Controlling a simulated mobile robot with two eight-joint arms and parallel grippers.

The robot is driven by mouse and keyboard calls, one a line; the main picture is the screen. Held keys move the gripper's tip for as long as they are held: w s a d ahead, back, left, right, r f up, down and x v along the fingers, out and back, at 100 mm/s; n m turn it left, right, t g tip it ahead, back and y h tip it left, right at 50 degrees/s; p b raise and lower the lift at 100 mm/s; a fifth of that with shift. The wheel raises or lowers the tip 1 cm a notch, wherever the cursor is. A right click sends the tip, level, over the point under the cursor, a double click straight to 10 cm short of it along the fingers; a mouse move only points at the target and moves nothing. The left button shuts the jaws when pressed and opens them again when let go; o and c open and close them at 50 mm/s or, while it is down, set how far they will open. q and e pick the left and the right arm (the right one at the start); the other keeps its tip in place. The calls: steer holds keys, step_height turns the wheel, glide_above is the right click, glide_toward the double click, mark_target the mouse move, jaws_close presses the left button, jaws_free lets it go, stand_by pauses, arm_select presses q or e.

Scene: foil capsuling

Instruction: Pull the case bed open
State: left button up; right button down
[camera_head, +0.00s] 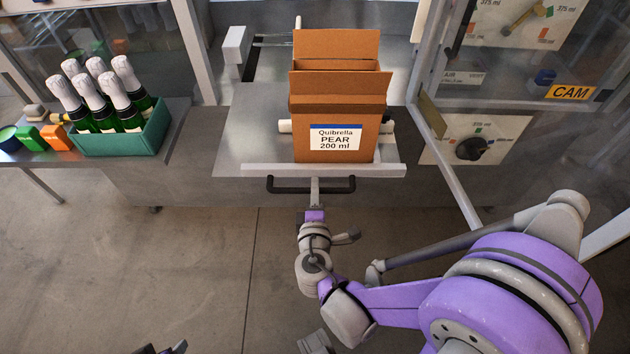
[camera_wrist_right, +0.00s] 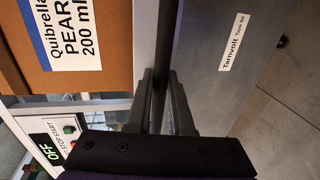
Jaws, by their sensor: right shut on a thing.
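The case bed (camera_head: 240,140) is a flat grey metal tray with a pale front lip and a black bar handle (camera_head: 283,189) below it. An open brown carton (camera_head: 347,115) labelled Quibrella PEAR 200 ml stands upright on the bed. My right gripper (camera_head: 315,184) reaches up to the middle of the handle and is shut on it. In the right wrist view its two fingers (camera_wrist_right: 161,85) lie on either side of the dark handle bar (camera_wrist_right: 164,45). Small dark parts at the bottom edge of the head view may be my left gripper (camera_head: 163,349); its jaws are not clear.
A green crate (camera_head: 130,145) of foil-topped bottles stands on the left bench, beside orange and green boxes (camera_head: 57,137). A clear-panelled frame and a knob panel (camera_head: 465,140) stand on the right. The floor (camera_head: 180,250) before the bed is clear on the left.

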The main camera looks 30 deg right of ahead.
stand_by(0.3)
steer(key=c, duration=0.8)
jaws_free()
arm_select(q)
steer(key=shift+r+p, duration=0.7)
steer(key=shift+r, duration=0.1)
arm_select(e)
steer(key=v, duration=1.1)
arm_select(q)
steer(key=shift+r, duration=0.15)
arm_select(e)
steer(key=shift+d, duration=0.1)
arm_select(q)
step_height(320, 180, up, 12)
steer(key=w+p, duration=0.2)
steer(key=p, duration=0.9)
steer(key=shift+r+t, duration=0.2)
steer(key=shift+t, duration=0.1)
arm_select(e)
steer(key=s+a+r+m+g+y, duration=0.1)
steer(key=s+r+m+g+y, duration=0.3)
steer(key=r+m+g+y, duration=0.3)
steer(key=m+y, duration=0.1)
steer(key=m, duration=0.3)
steer(key=shift+a+r+m+g, duration=0.3)
steer(key=shift+a+r+g, duration=0.1)
